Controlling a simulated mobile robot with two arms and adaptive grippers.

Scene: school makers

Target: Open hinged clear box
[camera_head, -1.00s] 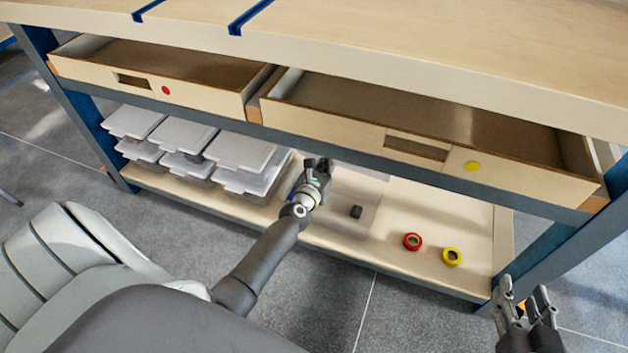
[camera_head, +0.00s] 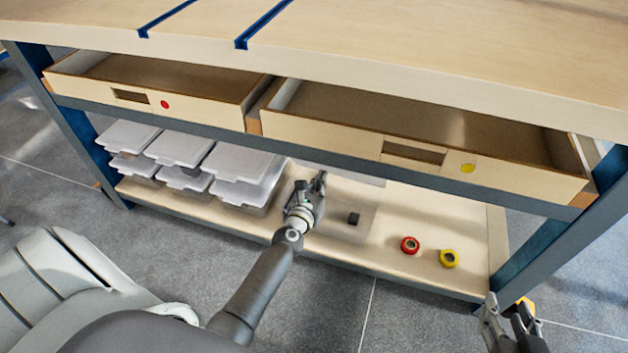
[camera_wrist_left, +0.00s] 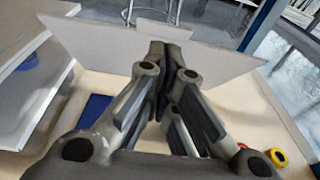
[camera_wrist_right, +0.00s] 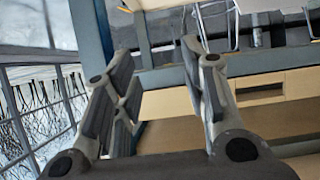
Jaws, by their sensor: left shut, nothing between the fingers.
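A clear box (camera_head: 368,228) stands on the lower shelf, with a small dark block (camera_head: 353,218) showing inside. A pale translucent panel, which looks like its lid (camera_head: 352,173), is raised at the back, partly hidden by the drawer rail. The lid (camera_wrist_left: 95,45) also spans behind my fingers in the left wrist view, tilted up. My left gripper (camera_head: 320,178) is shut and empty, over the box's left part and in front of the lid; I cannot tell if it touches it. My right gripper (camera_head: 507,305) is open and empty, off the shelf's right front corner.
Several stacked clear boxes (camera_head: 240,165) stand close left of my left gripper. A red roll (camera_head: 409,245) and a yellow roll (camera_head: 449,258) lie to the right. Two open drawers (camera_head: 330,133) overhang the shelf.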

